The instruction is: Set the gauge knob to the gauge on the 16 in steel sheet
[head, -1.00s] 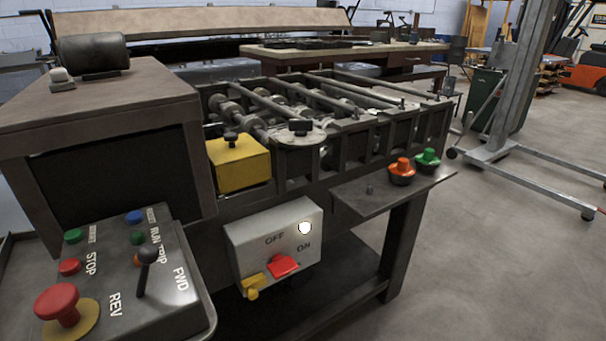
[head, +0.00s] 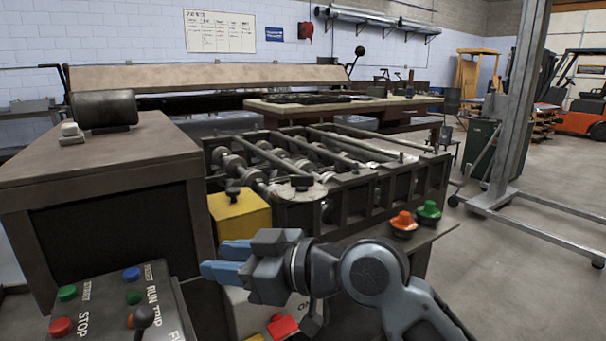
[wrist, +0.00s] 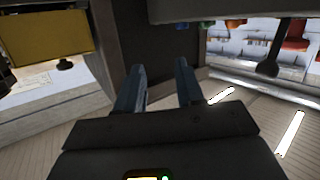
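A round pale dial plate (head: 298,191) with a black knob (head: 301,182) sits on the near end of the roller machine. A yellow box (head: 240,214) with another black knob (head: 233,193) on top stands left of it. I cannot tell for sure which is the gauge knob; no gauge markings are readable. My gripper (head: 222,261) is open and empty, in front of and below the yellow box, fingers pointing left. In the wrist view its two fingers (wrist: 160,68) are apart, with the yellow box (wrist: 45,36) at upper left. I cannot identify the 16 in sheet.
The control panel (head: 105,318) with buttons and a lever is at lower left. My arm partly hides the white OFF/ON switch box (head: 240,315). Orange (head: 403,222) and green (head: 428,210) buttons stand on a side shelf. A chart (head: 220,32) hangs on the back wall.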

